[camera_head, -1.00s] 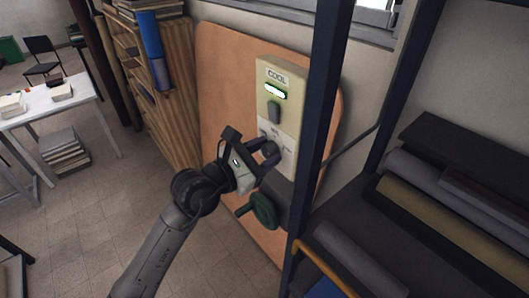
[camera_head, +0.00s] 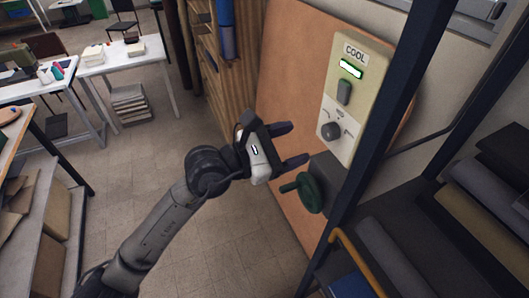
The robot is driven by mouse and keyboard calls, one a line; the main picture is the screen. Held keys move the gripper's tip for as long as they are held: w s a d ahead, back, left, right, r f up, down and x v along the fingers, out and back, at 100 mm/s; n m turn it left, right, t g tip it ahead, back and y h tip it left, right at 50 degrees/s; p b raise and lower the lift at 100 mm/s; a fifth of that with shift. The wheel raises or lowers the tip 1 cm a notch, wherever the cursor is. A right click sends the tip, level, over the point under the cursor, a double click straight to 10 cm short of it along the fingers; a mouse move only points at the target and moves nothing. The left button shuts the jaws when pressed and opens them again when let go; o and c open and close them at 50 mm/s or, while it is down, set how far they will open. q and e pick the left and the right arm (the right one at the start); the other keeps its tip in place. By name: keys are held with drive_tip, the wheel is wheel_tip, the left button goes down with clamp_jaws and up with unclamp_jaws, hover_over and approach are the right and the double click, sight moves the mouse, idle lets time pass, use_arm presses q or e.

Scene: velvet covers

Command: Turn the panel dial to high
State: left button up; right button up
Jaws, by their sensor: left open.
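The panel (camera_head: 372,75) is a cream box on an orange-brown board, with a "COOL" label, a lit green-edged display and a dark switch below it. The round dark dial (camera_head: 331,131) sits on the panel's white lower plate, with small marks around it; which mark it points to is too small to tell. My left gripper (camera_head: 299,144) is open and empty. Its two dark fingers point right toward the dial, and in the picture they end short of it, to its left. The dial is fully visible. My right gripper is not in view.
A green handwheel (camera_head: 308,193) on a dark box juts out just below the dial, close under the lower finger. A dark rack post (camera_head: 379,124) stands right of the panel, with rolls on shelves (camera_head: 483,232). Open floor lies left, before tables.

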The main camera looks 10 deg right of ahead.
use_arm(q)
drive_tip(key=shift+b+v, duration=0.4)
drive_tip(key=shift+v, duration=2.6)
